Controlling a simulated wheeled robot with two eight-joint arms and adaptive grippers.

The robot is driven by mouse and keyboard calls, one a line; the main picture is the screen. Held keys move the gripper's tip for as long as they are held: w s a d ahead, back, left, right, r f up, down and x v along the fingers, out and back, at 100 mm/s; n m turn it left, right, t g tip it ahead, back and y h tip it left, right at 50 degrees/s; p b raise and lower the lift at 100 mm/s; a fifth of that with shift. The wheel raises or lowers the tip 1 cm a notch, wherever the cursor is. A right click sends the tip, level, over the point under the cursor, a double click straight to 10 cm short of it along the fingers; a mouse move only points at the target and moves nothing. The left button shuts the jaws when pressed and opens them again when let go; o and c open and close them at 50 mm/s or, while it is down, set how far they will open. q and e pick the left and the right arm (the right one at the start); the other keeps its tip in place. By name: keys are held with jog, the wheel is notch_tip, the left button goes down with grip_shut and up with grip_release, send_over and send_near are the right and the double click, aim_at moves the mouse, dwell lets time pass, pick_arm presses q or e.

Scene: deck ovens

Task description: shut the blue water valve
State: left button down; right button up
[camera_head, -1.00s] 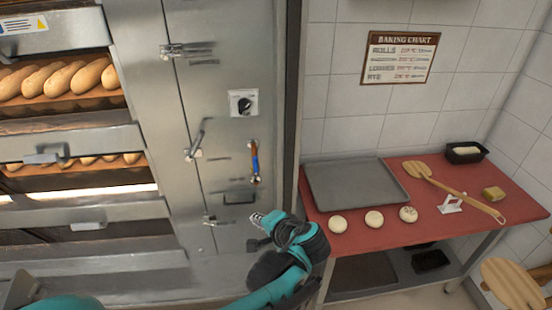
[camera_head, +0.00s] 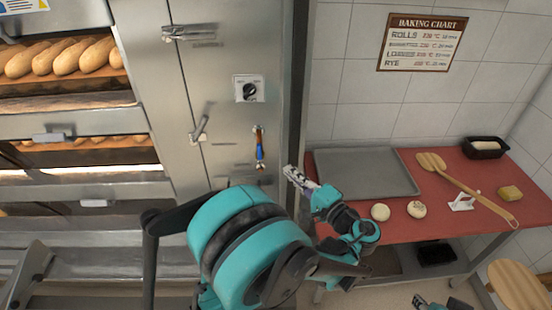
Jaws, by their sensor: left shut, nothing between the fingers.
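My left gripper (camera_head: 291,174) is shut and empty. In the picture it is just right of and below the valve, apart from it, with its fingers pointing up and left. My left arm covers the lower oven panel.
A dial (camera_head: 249,90) is above the valve, and a lever handle (camera_head: 199,130) is to its left. Bread-filled ovens stand at the left. A red-topped table (camera_head: 400,213) at the right holds a grey tray (camera_head: 365,172), dough rounds and a wooden peel (camera_head: 468,190).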

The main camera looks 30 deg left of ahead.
aim_at(260, 155)
pick_arm(q)
jog(key=b+x, duration=0.1)
jog(key=x, duration=0.9)
